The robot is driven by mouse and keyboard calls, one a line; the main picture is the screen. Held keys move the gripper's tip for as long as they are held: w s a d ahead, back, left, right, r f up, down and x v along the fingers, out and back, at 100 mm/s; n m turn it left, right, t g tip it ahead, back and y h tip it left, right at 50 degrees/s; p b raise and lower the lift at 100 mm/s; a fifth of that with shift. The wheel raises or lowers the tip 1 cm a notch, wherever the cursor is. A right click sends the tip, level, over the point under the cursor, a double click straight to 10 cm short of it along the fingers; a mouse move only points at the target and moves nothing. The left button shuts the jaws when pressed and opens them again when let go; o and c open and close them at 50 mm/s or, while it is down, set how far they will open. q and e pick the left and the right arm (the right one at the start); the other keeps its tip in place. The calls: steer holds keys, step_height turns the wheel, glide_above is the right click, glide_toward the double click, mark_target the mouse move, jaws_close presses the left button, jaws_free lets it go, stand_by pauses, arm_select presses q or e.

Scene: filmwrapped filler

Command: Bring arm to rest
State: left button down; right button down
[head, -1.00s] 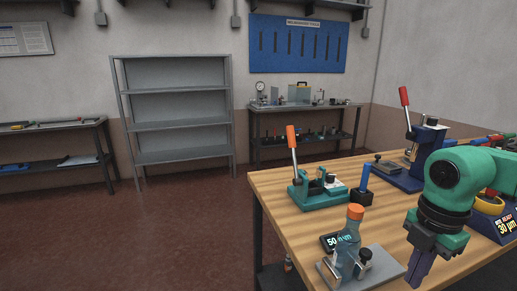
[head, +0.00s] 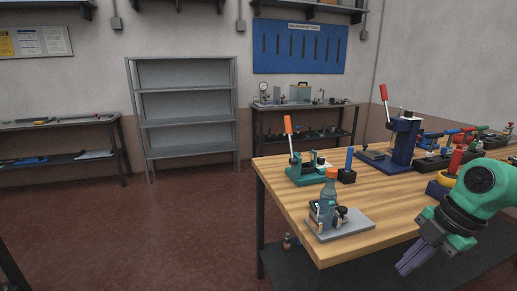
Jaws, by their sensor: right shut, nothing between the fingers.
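My right arm is green with a dark wrist, and its gripper (head: 409,266) is at the lower right in the head view. The fingers are together with nothing between them. It hangs at the front edge of the wooden workbench (head: 385,220), pointing down and to the left, apart from the fixtures. My left gripper is not in view.
A bottle with an orange cap (head: 328,192) stands on a grey plate fixture (head: 345,224) near the bench's front left. Behind are a teal lever press (head: 304,172), a blue post (head: 348,162) and a blue lever press (head: 404,143). Open floor (head: 175,230) lies left.

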steer(key=w+d+f+m+t+y, duration=0.1)
steer(key=w+d+f+m+t, duration=0.35)
steer(key=d, duration=0.35)
steer(key=w+d+f+m+t+y, duration=0.1)
steer(key=w+d+f+m+t, duration=0.25)
steer(key=d+f+t, duration=0.35)
steer(key=s+d+f+m+g+h, duration=0.1)
steer(key=s+d+f+m+h, duration=0.25)
steer(key=f, duration=0.65)
steer(key=s+d+f+m+g+h, duration=0.1)
steer(key=s+d+f+m+h, duration=0.2)
steer(key=f, duration=0.7)
steer(key=s+a+f+m+g+p, duration=0.1)
steer(key=s+a+f+m+g, duration=0.3)
steer(key=s+f, duration=1.2)
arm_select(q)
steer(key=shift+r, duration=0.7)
arm_select(e)
steer(key=s+a+f+g, duration=0.3)
steer(key=s+a+f, duration=0.4)
steer(key=a, duration=0.3)
steer(key=s+a+f+g+y, duration=0.1)
steer(key=s+a+f+g, duration=0.2)
steer(key=s+a+f, duration=0.4)
steer(key=s+a, duration=0.3)
steer(key=a, duration=0.1)
steer(key=shift+s+a+f, duration=0.15)
steer(key=shift+s+f, duration=0.1)
steer(key=shift+f, duration=0.05)
